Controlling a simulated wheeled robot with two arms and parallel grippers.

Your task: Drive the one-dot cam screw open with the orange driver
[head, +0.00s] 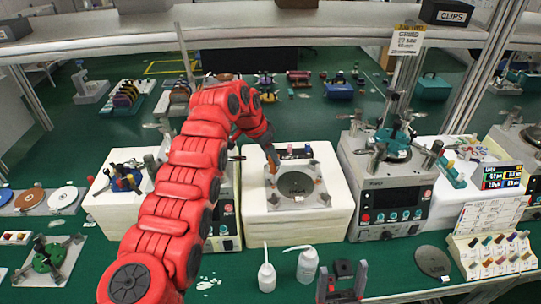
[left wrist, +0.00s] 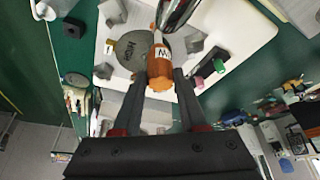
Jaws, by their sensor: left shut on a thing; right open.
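My left gripper (left wrist: 161,85) is shut on the orange driver (left wrist: 160,75) in the left wrist view. The driver's handle, with a white label marked with a letter, sits between the two dark fingers. Beyond it is a white block with a grey round plate (left wrist: 130,50) and small grey clamps. The one-dot cam screw cannot be made out. My right gripper (head: 342,285) is open and empty at the bottom, in front of the bench.
Two white bottles (head: 307,265) stand in front of the block. A grey machine with a display (head: 390,195) is to the right. A rack of coloured pieces (head: 490,256) and a dark disc (head: 433,261) lie at the lower right.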

